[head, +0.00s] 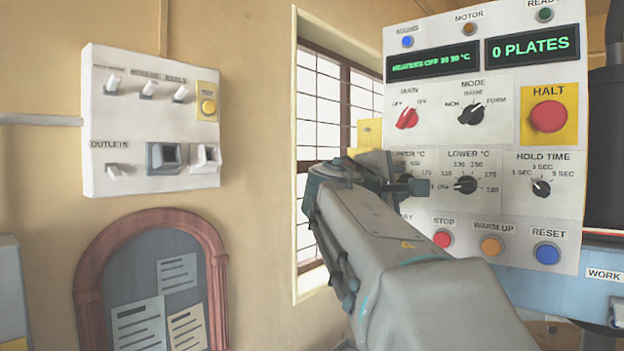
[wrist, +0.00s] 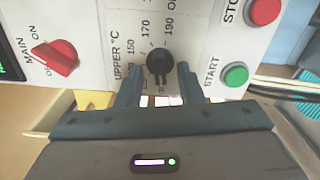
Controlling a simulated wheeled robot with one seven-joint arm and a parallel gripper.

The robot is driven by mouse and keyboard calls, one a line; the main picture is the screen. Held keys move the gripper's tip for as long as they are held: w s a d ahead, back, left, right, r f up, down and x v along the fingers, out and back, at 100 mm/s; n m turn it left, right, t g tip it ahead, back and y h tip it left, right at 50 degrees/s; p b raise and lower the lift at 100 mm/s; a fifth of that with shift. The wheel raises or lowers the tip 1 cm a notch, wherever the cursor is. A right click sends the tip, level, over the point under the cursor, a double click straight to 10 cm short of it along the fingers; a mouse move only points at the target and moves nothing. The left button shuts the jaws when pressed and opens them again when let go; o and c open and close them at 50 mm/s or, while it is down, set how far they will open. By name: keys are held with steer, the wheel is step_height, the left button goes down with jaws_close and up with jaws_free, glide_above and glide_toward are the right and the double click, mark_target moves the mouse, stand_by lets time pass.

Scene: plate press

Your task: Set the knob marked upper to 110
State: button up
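The upper knob (wrist: 160,64) is small and black, below the "UPPER °C" label on the white control panel (head: 486,238). In the wrist view it sits between my gripper's (wrist: 158,78) two fingertips, with a narrow gap showing on each side. The marks 150, 170 and 190 show beside it; my gripper hides the lower part of the dial. I cannot tell which mark the knob points to. In the head view my gripper (head: 396,184) reaches the panel and covers most of the upper dial.
The lower knob (head: 465,185) is right of my gripper, and the hold time knob (head: 541,187) is farther right. The red main switch (head: 407,118) is above. Stop (head: 443,239), warm up (head: 490,246) and reset (head: 546,253) buttons are below. A green start button (wrist: 236,75) is close by.

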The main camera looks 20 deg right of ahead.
steer(key=shift+w+d, duration=0.1)
steer(key=shift+d, duration=0.1)
jaws_close()
steer(key=shift+f+m+b, duration=0.15)
steer(key=shift+m+b, duration=0.15)
steer(key=shift+b, duration=0.35)
steer(key=shift+m+b, duration=3.45)
steer(key=shift+m, duration=0.05)
